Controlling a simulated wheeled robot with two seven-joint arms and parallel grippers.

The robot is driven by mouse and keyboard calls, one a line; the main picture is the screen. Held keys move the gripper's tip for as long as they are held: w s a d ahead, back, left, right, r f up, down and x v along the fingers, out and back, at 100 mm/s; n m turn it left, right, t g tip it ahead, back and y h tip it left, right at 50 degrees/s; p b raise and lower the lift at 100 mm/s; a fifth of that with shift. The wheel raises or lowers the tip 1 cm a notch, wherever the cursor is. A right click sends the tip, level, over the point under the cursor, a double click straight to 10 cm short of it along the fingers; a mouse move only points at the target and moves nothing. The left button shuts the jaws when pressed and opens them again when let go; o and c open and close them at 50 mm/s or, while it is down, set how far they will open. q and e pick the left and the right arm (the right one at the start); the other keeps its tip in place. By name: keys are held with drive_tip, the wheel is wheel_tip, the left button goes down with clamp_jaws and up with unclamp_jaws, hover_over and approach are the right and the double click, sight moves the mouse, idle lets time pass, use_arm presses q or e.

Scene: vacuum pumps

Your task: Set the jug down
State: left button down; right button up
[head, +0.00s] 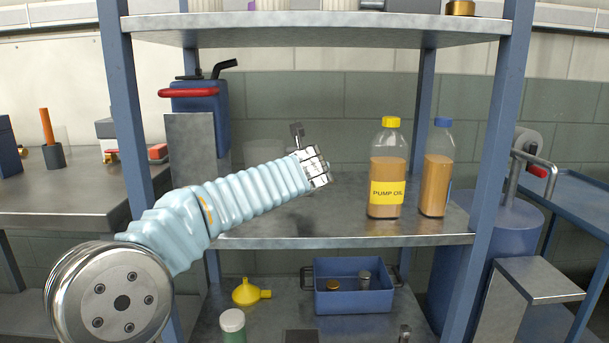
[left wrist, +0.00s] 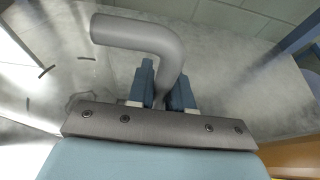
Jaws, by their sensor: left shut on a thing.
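My left gripper (head: 316,166) reaches over the middle shelf (head: 345,238) from the left. In the left wrist view its two blue fingers (left wrist: 165,92) are shut on the grey bent handle (left wrist: 140,33) of the jug. A bit of that handle (head: 297,130) shows above the gripper in the head view. The jug's clear body (head: 268,152) is faint behind my arm, and its dark marks (left wrist: 46,70) show at the left of the wrist view. My arm hides its lower part, so I cannot tell whether its base touches the shelf. My right gripper is out of view.
A yellow-capped pump oil bottle (head: 388,170) and a blue-capped bottle (head: 436,170) stand on the shelf's right. Blue posts (head: 487,170) frame it. A blue can with a red handle (head: 200,100) is at back left. Below are a yellow funnel (head: 247,292) and a blue crate (head: 350,302).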

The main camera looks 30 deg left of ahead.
use_arm(q)
drive_tip(key=shift+f, duration=0.4)
idle(0.3)
drive_tip(key=c, duration=0.9)
unclamp_jaws()
drive_tip(key=shift+c, duration=0.2)
drive_tip(key=shift+c, duration=0.5)
drive_tip(key=c, duration=0.3)
drive_tip(key=shift+v, duration=3.5)
drive_tip(key=p+v, duration=0.2)
drive_tip(key=v, duration=0.6)
